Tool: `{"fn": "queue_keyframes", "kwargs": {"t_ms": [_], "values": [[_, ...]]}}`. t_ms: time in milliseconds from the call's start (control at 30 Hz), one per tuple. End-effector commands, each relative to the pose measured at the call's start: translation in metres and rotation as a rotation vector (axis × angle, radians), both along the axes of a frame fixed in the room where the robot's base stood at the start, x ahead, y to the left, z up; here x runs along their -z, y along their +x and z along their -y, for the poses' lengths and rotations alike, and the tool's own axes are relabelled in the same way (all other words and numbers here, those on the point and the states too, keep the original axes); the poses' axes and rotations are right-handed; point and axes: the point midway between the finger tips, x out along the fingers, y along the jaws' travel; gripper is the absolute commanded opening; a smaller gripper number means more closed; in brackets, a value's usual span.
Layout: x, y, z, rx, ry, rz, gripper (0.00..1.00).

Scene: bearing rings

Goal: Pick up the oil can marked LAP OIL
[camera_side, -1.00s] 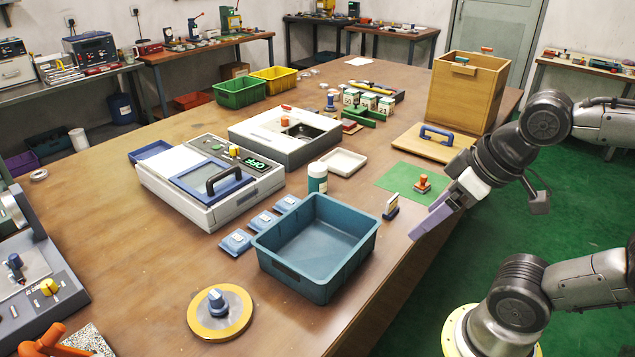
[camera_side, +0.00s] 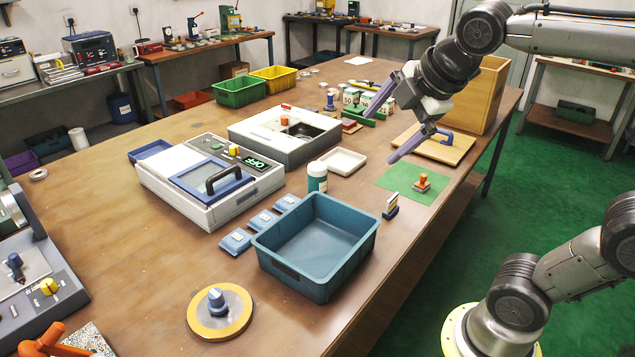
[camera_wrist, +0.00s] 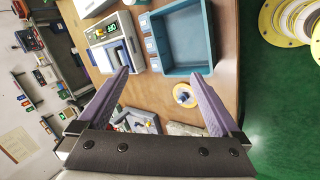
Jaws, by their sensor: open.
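No LAP OIL marking is legible in either view, so I cannot tell which thing is the oil can. A teal bottle with a white cap (camera_side: 317,178) stands upright between the grey machine and the blue bin; its label is too small to read. My gripper (camera_side: 378,134) is open and empty, its two purple fingers apart, above the far right part of the table and well clear of the bottle. In the wrist view my gripper (camera_wrist: 156,74) also shows open, with nothing between the fingers.
The blue bin (camera_side: 318,286) stands near the front edge with small blue boxes (camera_side: 262,222) beside it. The grey machine (camera_side: 240,208) and white unit (camera_side: 256,142) stand left. A green mat (camera_side: 392,182) and wooden box (camera_side: 490,95) lie right. The table's left middle is clear.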

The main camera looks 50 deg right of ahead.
Motion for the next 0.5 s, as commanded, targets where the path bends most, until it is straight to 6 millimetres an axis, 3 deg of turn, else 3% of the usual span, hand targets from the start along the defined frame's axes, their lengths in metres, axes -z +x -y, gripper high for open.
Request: {"fn": "queue_keyframes", "kwargs": {"t_ms": [33, 267, 500], "values": [[-0.005, 0.024, 0.008, -0.074, -0.077, -0.028, 1.00], [-0.008, 0.122, 0.043, -0.393, -0.382, -0.152, 1.00], [0.036, 0.214, 0.088, -0.634, -0.574, -0.313, 1.00]]}}
